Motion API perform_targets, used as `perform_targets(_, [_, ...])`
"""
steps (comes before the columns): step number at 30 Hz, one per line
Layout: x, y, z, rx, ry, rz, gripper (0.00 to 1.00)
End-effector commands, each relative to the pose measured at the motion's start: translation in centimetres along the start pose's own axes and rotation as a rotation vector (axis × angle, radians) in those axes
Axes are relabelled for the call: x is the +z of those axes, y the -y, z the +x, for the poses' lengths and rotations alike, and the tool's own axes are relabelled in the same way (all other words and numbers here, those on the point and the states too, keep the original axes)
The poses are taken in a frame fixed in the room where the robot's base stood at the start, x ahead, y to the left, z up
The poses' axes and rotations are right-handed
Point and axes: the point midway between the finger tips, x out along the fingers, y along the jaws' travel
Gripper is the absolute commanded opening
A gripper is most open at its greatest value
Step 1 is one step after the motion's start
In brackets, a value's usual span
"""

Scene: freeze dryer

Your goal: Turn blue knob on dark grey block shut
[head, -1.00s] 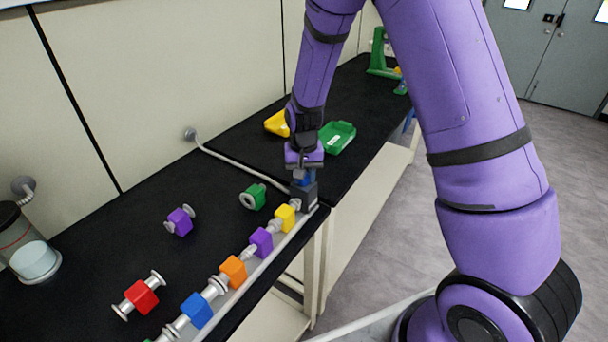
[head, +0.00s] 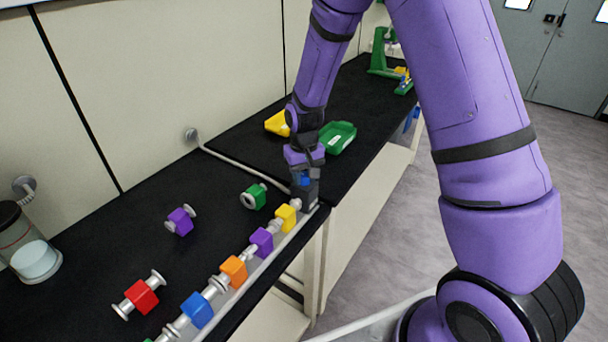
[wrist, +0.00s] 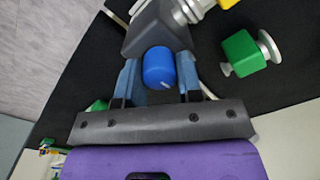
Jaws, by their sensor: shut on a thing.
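The dark grey block (wrist: 152,30) is at the end of the row of coloured blocks, at the front edge of the black bench. It also shows in the head view (head: 311,202), partly hidden by my gripper. The blue knob (wrist: 158,68) stands out from the block and has a small white mark on its end. My gripper (wrist: 159,75) is shut on the knob, with one finger on each side of it. In the head view, my gripper (head: 305,176) comes down from above, and only a little of the blue knob (head: 305,181) shows.
A yellow block (head: 286,218) is next to the dark grey block in the pipe row. Loose green (head: 255,197), purple (head: 180,221) and red (head: 141,297) blocks lie on the bench. A green tray (head: 338,136) and a yellow tray (head: 277,124) lie behind my gripper.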

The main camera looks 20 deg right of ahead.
Motion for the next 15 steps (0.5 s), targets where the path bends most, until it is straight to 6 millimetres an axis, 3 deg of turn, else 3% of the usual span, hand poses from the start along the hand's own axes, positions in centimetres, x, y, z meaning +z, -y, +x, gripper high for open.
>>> perform_targets(3, [-0.02, 0.0, -0.02, 0.0, -0.001, -0.001, 0.1])
perform_targets(4, [-0.02, 0.0, -0.02, 0.0, -0.001, -0.001, 0.38])
perform_targets(7, [-0.01, 0.0, -0.02, 0.0, 0.0, -0.001, 0.59])
perform_targets(15, [-0.01, 0.0, -0.07, 0.0, 0.0, 0.0, 0.59])
